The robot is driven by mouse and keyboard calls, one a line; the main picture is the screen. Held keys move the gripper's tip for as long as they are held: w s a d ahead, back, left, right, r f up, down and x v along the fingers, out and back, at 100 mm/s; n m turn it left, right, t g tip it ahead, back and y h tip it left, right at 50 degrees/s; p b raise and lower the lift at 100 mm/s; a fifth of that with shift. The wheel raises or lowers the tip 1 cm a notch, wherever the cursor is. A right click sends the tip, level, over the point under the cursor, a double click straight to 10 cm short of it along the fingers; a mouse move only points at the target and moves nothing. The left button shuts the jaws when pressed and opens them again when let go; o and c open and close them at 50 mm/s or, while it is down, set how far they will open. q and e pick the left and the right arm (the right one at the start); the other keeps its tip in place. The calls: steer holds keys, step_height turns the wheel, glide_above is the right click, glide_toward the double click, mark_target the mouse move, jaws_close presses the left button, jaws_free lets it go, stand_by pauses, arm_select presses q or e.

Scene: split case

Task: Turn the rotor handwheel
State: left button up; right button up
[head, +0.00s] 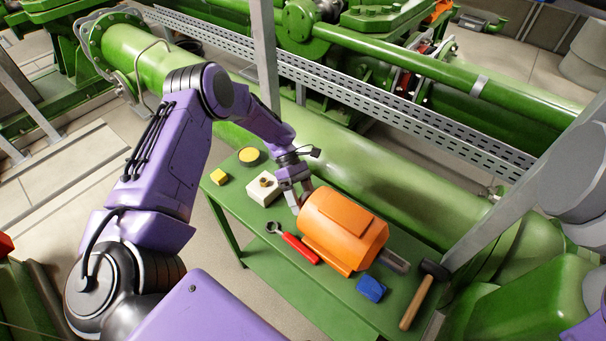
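An orange motor-like housing (342,228) lies on the green table (275,285), with a grey shaft (393,261) out of its right end. My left gripper (296,195) points down at the housing's left end, close to it. I cannot make out a handwheel; that end is partly hidden by the gripper. The fingers are small and overlap the housing's end, so I cannot tell whether they are open, shut or touching it. My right gripper is out of view.
Also on the table are a white block (257,193), yellow disc (249,155), yellow cube (219,177), red-handled wrench (299,248), blue block (371,289) and hammer (418,300). A grey post (265,55) and large green pipe (400,170) stand behind.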

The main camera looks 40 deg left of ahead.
arm_select(q)
steer(key=n+g+b, duration=0.1)
steer(key=g+b, duration=0.1)
steer(key=f+n+g+b, duration=0.1)
steer(key=b, duration=0.2)
steer(key=shift+g+h, duration=0.3)
steer(key=shift+g, duration=0.1)
steer(key=shift+r+n+g+h+b, duration=0.2)
steer(key=shift+n+g+h+b, duration=0.1)
steer(key=shift+n+g+b, duration=1.1)
steer(key=shift+s+m, duration=0.1)
steer(key=shift+m, duration=0.2)
steer(key=o, duration=1)
steer(key=shift+c, duration=0.2)
steer(key=shift+r, duration=0.15)
steer(key=shift+r, duration=0.1)
